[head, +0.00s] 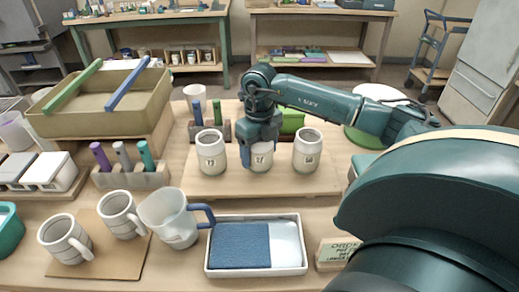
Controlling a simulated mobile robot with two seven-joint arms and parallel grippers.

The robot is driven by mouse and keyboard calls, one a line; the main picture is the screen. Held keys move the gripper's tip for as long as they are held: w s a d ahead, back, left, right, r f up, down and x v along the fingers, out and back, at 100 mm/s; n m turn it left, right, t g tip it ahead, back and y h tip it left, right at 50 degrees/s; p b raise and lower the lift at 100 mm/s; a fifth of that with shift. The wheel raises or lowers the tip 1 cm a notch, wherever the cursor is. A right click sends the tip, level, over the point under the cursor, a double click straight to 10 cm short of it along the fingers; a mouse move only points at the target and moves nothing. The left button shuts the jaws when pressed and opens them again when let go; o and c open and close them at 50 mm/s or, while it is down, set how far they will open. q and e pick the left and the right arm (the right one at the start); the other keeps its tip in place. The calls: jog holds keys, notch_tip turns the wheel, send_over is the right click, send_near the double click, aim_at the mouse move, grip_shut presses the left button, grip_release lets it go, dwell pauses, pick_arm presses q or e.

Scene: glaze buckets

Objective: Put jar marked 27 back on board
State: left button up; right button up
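The jar marked 27 (262,160) is a small pale jar, upright in the middle of a row of three on the wooden board (225,187). My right gripper (261,147) reaches down over it from above, with its fingers at the jar's sides, and looks shut on it. The gripper hides the jar's rim. The jar's base is at or just above the board; I cannot tell if it touches. A similar jar (211,154) stands to its left and another (307,152) to its right, both apart from it. My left gripper is not in view.
Behind the gripper are a tool block (219,130) and a green box (292,121). In front lie a white tray (257,271) with a blue pad, a clear pitcher (171,217) and two mugs (65,238). An olive bin (105,105) stands left. My large arm link covers the right.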

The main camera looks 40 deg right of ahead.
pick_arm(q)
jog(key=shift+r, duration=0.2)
pick_arm(e)
jog(key=o, duration=0.3)
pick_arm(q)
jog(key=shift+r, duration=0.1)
pick_arm(e)
jog(key=shift+r, duration=0.1)
jog(key=shift+r, duration=0.25)
notch_tip(320, 180, up, 12)
jog(key=shift+f, duration=0.15)
jog(key=shift+f, duration=0.1)
